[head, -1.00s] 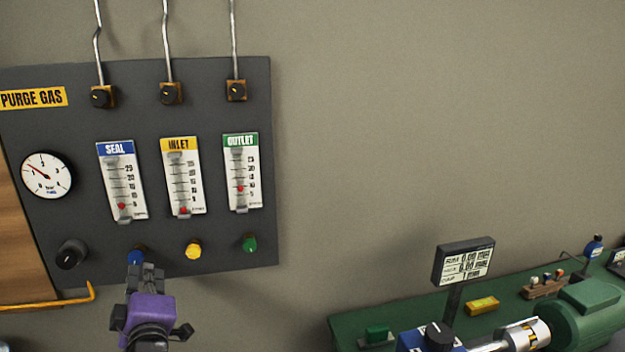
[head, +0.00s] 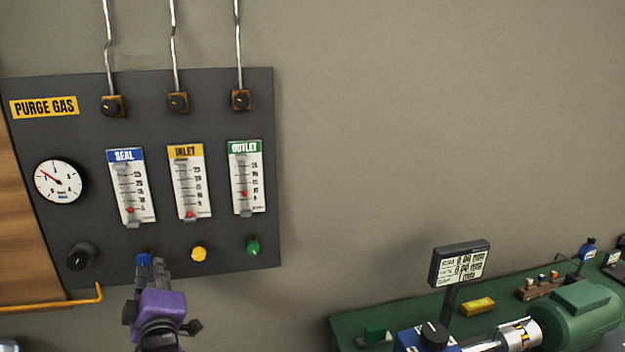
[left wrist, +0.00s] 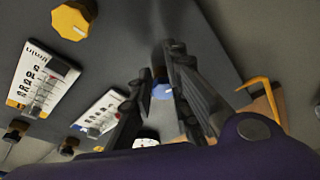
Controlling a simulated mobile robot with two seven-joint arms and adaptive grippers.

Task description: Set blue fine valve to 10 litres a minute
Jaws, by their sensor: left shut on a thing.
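The dark purge gas panel (head: 100,120) hangs on the wall at the left in the head view. The blue fine valve (head: 144,258) is a small knob under the blue-headed SEAL flow tube (head: 131,186). The tube's red float sits low, near the bottom mark, about 5. My left gripper (head: 147,268) is at the blue valve from below, with its fingers shut on it. In the left wrist view the blue knob (left wrist: 160,90) shows between the two fingers (left wrist: 163,95), partly hidden. My right gripper is in neither view.
The yellow valve (head: 198,254) and green valve (head: 253,246) stand to the right, under the INLET (head: 190,182) and OUTLET (head: 246,178) tubes. A black knob (head: 82,256) and pressure gauge (head: 58,181) are left. A green bench (head: 345,326) with a pump is lower right.

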